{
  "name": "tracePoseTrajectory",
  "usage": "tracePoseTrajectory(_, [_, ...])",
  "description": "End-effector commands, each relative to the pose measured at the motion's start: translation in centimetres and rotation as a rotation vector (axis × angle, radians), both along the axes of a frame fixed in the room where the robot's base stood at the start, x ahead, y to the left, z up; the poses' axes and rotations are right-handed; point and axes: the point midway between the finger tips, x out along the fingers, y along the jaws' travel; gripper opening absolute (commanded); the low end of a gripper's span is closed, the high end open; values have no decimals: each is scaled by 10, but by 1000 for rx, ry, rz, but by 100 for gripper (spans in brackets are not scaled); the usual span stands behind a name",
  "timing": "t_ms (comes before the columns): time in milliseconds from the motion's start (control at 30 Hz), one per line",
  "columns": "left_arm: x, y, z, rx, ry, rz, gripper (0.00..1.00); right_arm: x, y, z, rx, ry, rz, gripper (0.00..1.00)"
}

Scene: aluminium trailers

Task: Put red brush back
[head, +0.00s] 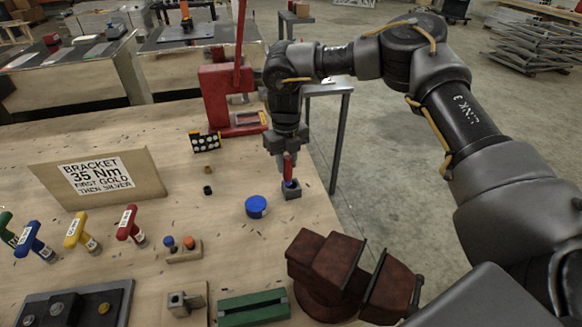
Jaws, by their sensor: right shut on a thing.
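The red brush (288,168) is upright, its upper end between the fingers of my right gripper (288,156). The gripper points straight down and is shut on the brush. Directly below is a small grey block-shaped holder (291,193) near the right edge of the wooden table. The brush's lower end, with a bit of blue, is at the holder's top. I cannot tell how deep it sits in it. My left gripper is not in view.
A blue round lid (256,206) lies just left of the holder. A red press (232,95) stands behind. A brown vise (335,275) is at the front right edge. Several coloured T-handle tools (130,226) and a sign board (100,180) are at left.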

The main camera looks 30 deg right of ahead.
Motion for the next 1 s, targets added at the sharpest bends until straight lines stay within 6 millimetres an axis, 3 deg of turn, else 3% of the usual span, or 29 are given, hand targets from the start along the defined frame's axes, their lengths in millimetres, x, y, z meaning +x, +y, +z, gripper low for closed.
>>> tracePoseTrajectory(200, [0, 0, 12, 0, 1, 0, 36, 16, -17, -27, 0, 0, -3, 2])
tracePoseTrajectory(467, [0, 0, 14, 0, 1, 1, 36, 19, -22, -35, 0, 0, -1, 2])
tracePoseTrajectory(733, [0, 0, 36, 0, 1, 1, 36, 21, -25, -65, -1, 1, -1, 2])
tracePoseTrajectory(1000, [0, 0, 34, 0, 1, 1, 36, 22, -24, -70, 0, -2, -1, 2])
